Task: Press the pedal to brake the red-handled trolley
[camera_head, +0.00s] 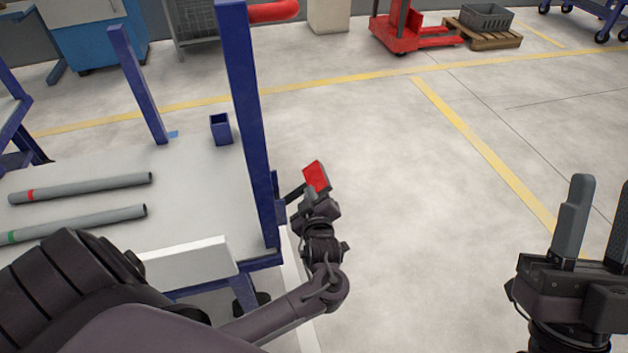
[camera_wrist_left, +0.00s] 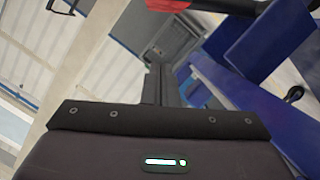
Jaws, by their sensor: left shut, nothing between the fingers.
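The trolley has a grey deck (camera_head: 190,185), dark blue posts (camera_head: 247,110) and a red handle (camera_head: 272,11) at the top of the head view. A red pedal (camera_head: 316,177) on a dark arm sticks out from the trolley's right side, by the near post. It also shows at the top edge of the left wrist view (camera_wrist_left: 240,4). My left gripper (camera_head: 311,194) is shut and empty, its fingertips right at the pedal's near side. I cannot tell whether they touch it. My right gripper (camera_head: 597,220) is open and empty at the far right, over bare floor.
Two grey pipes, one red-banded (camera_head: 80,188) and one green-banded (camera_head: 75,224), lie on the deck beside a small blue holder (camera_head: 220,129). A red pallet truck (camera_head: 400,32) and a wooden pallet (camera_head: 482,35) stand far back. The floor right of the trolley is clear.

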